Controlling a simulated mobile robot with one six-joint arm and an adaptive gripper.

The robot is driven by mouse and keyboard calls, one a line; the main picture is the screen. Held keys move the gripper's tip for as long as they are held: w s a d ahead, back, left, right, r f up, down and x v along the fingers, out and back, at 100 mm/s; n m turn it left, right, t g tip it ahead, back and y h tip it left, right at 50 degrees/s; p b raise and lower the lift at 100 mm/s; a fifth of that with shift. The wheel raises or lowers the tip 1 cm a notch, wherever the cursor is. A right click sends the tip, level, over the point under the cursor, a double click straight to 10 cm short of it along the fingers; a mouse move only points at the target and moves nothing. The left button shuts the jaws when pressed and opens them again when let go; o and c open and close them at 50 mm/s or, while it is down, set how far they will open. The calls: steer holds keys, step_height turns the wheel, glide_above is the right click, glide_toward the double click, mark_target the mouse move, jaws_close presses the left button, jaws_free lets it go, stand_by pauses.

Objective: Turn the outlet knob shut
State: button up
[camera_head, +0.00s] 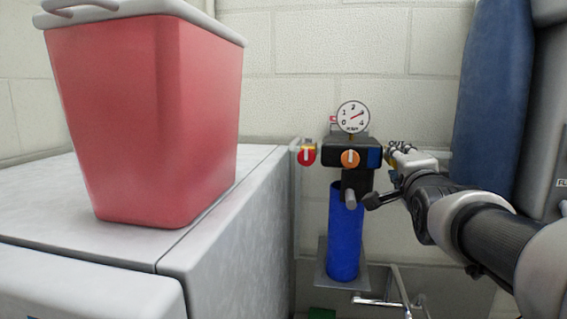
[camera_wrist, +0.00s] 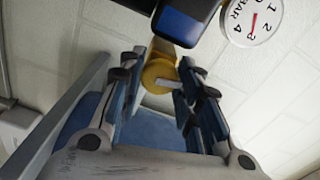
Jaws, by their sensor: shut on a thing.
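A dark valve block (camera_head: 333,147) is mounted on the wall above a blue cylinder (camera_head: 344,232). It has a red knob (camera_head: 307,155) on its left and an orange knob (camera_head: 350,158) in front, each with a white bar. A yellow outlet knob (camera_wrist: 156,74) with a pale bar shows in the wrist view, beside the block's blue end (camera_wrist: 186,22). In the wrist view my gripper's fingers (camera_wrist: 162,77) are shut on the yellow knob from both sides.
A round gauge (camera_head: 353,116) sits above the block, its red needle near 3. A red bin (camera_head: 150,120) stands on a pale cabinet (camera_head: 230,240) at left. A blue hanging thing (camera_head: 495,95) is at right. A metal bracket (camera_head: 375,301) is below.

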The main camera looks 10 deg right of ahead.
steer(key=shift+m, duration=1.2)
steer(key=o, duration=1)
steer(key=shift+o, duration=0.2)
steer(key=v, duration=1.2)
